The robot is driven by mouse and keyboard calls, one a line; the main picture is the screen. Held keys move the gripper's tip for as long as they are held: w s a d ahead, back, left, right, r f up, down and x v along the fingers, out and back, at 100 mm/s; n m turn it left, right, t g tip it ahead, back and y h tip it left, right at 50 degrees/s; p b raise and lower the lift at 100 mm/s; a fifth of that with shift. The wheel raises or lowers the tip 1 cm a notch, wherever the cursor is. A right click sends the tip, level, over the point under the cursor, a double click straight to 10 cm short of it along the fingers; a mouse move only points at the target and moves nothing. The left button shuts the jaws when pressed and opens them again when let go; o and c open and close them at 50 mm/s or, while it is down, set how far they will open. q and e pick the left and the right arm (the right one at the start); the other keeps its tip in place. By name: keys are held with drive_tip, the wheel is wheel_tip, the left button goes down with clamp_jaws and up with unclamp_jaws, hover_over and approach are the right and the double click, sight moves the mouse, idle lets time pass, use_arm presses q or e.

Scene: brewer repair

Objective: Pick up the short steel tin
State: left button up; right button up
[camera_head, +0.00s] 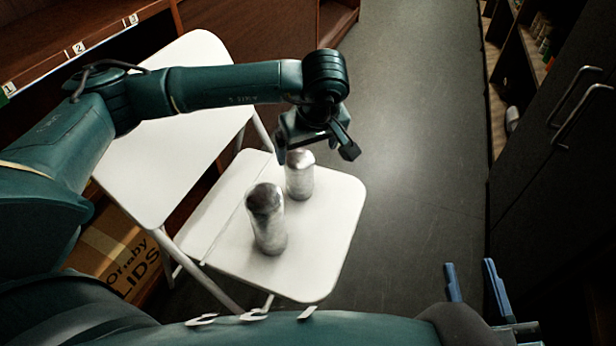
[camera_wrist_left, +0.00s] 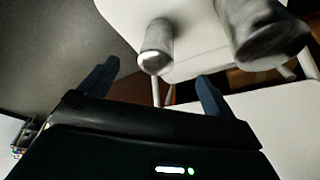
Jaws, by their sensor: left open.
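The short steel tin (camera_head: 299,178) stands upright on the white seat (camera_head: 330,240), behind a taller steel tin (camera_head: 267,222). My left gripper (camera_head: 315,154) is open and hangs just above and behind the short tin, close to its top. In the left wrist view, the short tin (camera_wrist_left: 157,45) lies ahead of the gap between the open blue fingers (camera_wrist_left: 155,80), with nothing held. The taller tin (camera_wrist_left: 262,32) is to its right there. My right gripper (camera_head: 473,278) is at the lower right, its blue fingers apart and empty.
A white chair back or panel (camera_head: 165,150) rises left of the seat, near my left arm. A cardboard box (camera_head: 110,250) is below it. Dark cabinets with handles (camera_head: 578,105) stand at right. The grey floor (camera_head: 420,130) between is clear.

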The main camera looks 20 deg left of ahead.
sight(301, 161)
use_arm(q)
drive_tip(key=shift+y, duration=0.4)
drive_tip(key=x, duration=0.2)
drive_tip(key=b+x, duration=0.1)
drive_tip(key=x, duration=0.2)
drive_tip(key=w+a+b+x, duration=0.1)
drive_tip(key=x, duration=0.1)
drive_tip(key=shift+a+f, duration=0.1)
drive_tip(key=shift+a, duration=0.1)
drive_tip(key=b+x, duration=0.2)
drive_tip(key=x, duration=0.2)
drive_tip(key=shift+w+d+f+b, duration=0.2)
drive_tip(key=shift+w+f+b, duration=0.15)
drive_tip(key=shift+w+b, duration=0.05)
drive_tip(key=shift+w+a+f, duration=0.1)
drive_tip(key=shift+f, duration=0.2)
drive_tip(key=shift+r, duration=0.1)
drive_tip(key=c, duration=1.2)
use_arm(e)
drive_tip(key=shift+w+a+f+m+y, duration=0.1)
drive_tip(key=shift+a+f+m+y, duration=0.1)
drive_tip(key=shift+a+m+y, duration=0.25)
